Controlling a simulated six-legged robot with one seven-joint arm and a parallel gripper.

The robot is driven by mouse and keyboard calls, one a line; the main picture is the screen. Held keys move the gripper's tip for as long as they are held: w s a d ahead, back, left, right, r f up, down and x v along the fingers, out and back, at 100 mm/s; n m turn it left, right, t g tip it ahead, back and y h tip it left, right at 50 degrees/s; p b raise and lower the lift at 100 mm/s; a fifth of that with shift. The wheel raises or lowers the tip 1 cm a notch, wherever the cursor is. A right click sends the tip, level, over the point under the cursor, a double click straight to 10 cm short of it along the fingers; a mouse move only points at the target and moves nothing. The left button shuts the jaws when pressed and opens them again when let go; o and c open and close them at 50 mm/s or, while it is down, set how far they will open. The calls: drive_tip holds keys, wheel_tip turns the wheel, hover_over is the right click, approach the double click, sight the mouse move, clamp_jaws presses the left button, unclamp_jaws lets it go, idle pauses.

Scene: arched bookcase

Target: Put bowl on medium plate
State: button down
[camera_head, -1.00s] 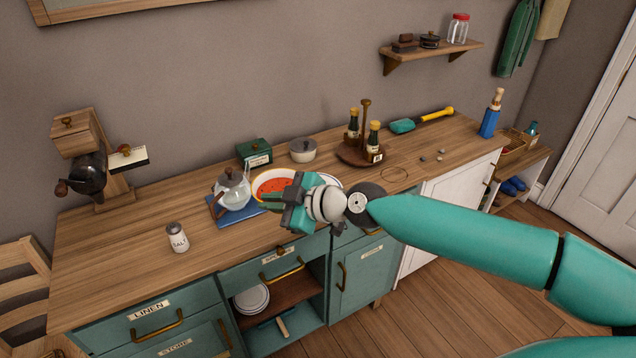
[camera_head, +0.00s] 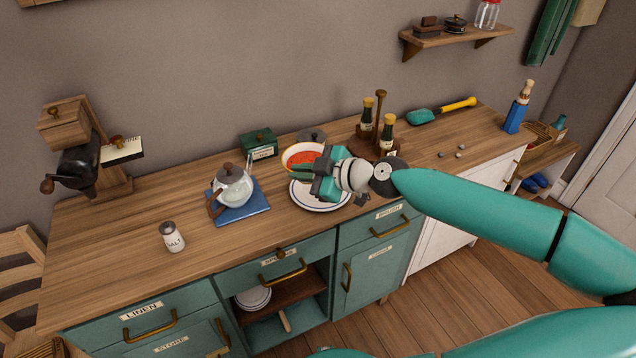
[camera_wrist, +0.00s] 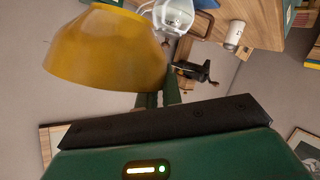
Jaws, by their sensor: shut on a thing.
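The bowl (camera_head: 302,156) has a pale rim and a red-orange inside in the head view; its yellow outside fills the upper left of the wrist view (camera_wrist: 105,50). My gripper (camera_head: 308,174) is shut on the bowl's near edge; its dark green fingers (camera_wrist: 157,99) meet the bowl in the wrist view. A white plate with dark rings (camera_head: 312,201) lies on the counter just below and in front of the bowl, partly hidden by my gripper. The bowl appears held above the counter, over the plate's back side; the gap cannot be judged.
A glass teapot (camera_head: 232,187) on a blue mat (camera_head: 246,207) stands left of the plate. A green box (camera_head: 259,144), a lidded pot (camera_head: 312,136) and a bottle stand (camera_head: 366,133) are behind. A salt shaker (camera_head: 172,237) is at the front left. Small plates (camera_head: 254,298) sit in the cabinet.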

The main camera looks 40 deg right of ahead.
drive_tip(key=w+d+f, duration=0.1)
drive_tip(key=d+f, duration=0.1)
drive_tip(key=w+d+f, duration=0.1)
drive_tip(key=d+f, duration=0.1)
drive_tip(key=w+d+f, duration=0.1)
drive_tip(key=d+f, duration=0.1)
drive_tip(key=f, duration=0.1)
drive_tip(key=shift+d, duration=0.3)
wheel_tip(320, 180, down, 3)
drive_tip(key=shift+w+d+f, duration=0.1)
drive_tip(key=shift+d+f, duration=0.05)
drive_tip(key=shift+f, duration=0.05)
drive_tip(key=c, duration=2)
unclamp_jaws()
drive_tip(key=shift+f, duration=0.1)
drive_tip(key=o, duration=0.5)
drive_tip(key=shift+c, duration=0.2)
drive_tip(key=v, duration=1.2)
drive_tip(key=shift+d, duration=0.1)
